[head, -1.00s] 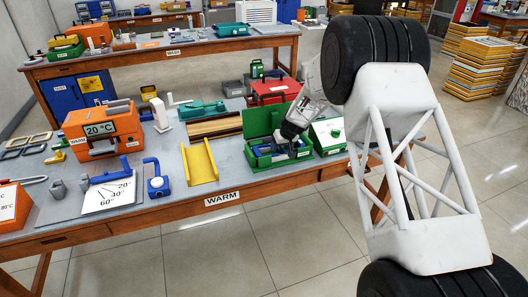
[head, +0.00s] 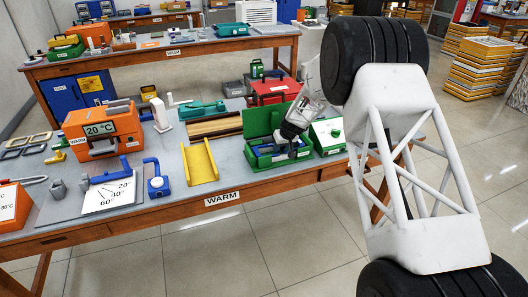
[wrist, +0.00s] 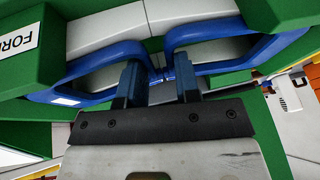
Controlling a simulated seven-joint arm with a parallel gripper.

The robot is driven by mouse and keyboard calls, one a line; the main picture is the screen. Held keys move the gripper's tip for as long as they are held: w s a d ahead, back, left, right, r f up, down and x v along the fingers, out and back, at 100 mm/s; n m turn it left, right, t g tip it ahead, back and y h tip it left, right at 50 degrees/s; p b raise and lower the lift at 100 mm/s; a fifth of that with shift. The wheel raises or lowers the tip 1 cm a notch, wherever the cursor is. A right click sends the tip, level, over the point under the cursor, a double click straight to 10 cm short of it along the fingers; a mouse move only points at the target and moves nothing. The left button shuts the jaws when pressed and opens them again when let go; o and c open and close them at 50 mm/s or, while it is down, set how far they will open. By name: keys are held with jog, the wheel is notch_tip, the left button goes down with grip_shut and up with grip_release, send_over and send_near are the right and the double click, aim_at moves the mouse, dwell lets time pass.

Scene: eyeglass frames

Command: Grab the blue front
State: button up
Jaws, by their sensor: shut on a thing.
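The blue front (wrist: 210,36) is an eyeglass front with two rims joined by a bridge. In the wrist view it lies in the green case, over pale grey blocks. My gripper (wrist: 160,75) is at the middle of the front, with its two dark fingers shut on it near the bridge. The finger tips are partly hidden against the blue rims. In the head view my gripper (head: 293,146) reaches down into the open green case (head: 262,160), and the front is mostly hidden there.
The green lid (head: 258,123) stands up behind the case. A second green box with a sloped white top (head: 328,132) stands close on the right. A yellow channel (head: 200,163) lies to the left, and a red case (head: 275,90) stands behind. There is free air above.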

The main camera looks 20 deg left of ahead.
jog(key=shift+r, duration=1.55)
jog(key=shift+c, duration=0.5)
jog(key=shift+s+d+r, duration=0.1)
jog(key=shift+s+r, duration=0.1)
jog(key=shift+r, duration=0.1)
jog(key=s+d+r, duration=0.1)
jog(key=s+d, duration=0.7)
jog(key=s, duration=0.5)
jog(key=shift+s+r, duration=0.15)
jog(key=shift+r, duration=0.05)
jog(key=shift+d, duration=0.1)
